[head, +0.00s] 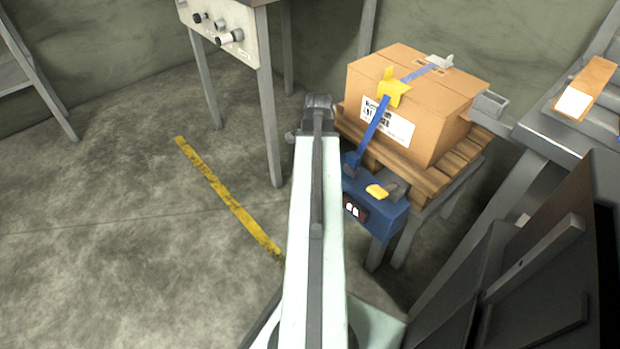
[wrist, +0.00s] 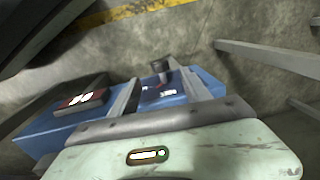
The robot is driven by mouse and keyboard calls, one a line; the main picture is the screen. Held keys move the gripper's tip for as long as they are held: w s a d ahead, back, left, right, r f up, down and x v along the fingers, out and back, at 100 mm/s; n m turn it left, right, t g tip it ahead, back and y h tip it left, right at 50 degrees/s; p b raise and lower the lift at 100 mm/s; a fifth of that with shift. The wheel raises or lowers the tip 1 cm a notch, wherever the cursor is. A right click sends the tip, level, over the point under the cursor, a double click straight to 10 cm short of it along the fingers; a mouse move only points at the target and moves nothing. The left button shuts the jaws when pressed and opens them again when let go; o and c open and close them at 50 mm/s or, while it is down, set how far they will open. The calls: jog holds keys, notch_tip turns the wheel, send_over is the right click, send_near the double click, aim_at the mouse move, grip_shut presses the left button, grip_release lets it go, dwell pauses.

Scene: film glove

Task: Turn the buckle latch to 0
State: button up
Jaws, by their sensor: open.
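A blue buckle unit (head: 383,218) sits at the front of a wooden pallet. It carries a yellow piece (head: 377,191) beside a grey bracket (head: 396,186); I cannot tell for sure which part is the latch. A dark display (head: 354,208) with white digits is on its front; the digits are too small to read. In the wrist view the blue unit (wrist: 48,133) lies beyond my gripper (wrist: 161,75), whose two grey fingers are apart, with a short dark post (wrist: 161,66) showing between them. The display (wrist: 82,97) is left of the fingers. My arm hides the gripper in the head view.
A cardboard box (head: 440,110) stands on the pallet (head: 457,163), crossed by a blue strap (head: 372,124) with a yellow corner piece (head: 393,90). A table with a knob panel (head: 225,24) is at the back left. A conveyor (head: 560,140) is right.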

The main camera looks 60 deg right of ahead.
jog(key=f+b, duration=0.4)
jog(key=f, duration=0.1)
jog(key=f+b, duration=0.2)
jog(key=b, duration=0.1)
jog(key=shift+w+d+f, duration=0.1)
jog(key=shift+w+f, duration=0.2)
jog(key=shift+w, duration=0.1)
jog(key=shift+r, duration=0.1)
grip_shut()
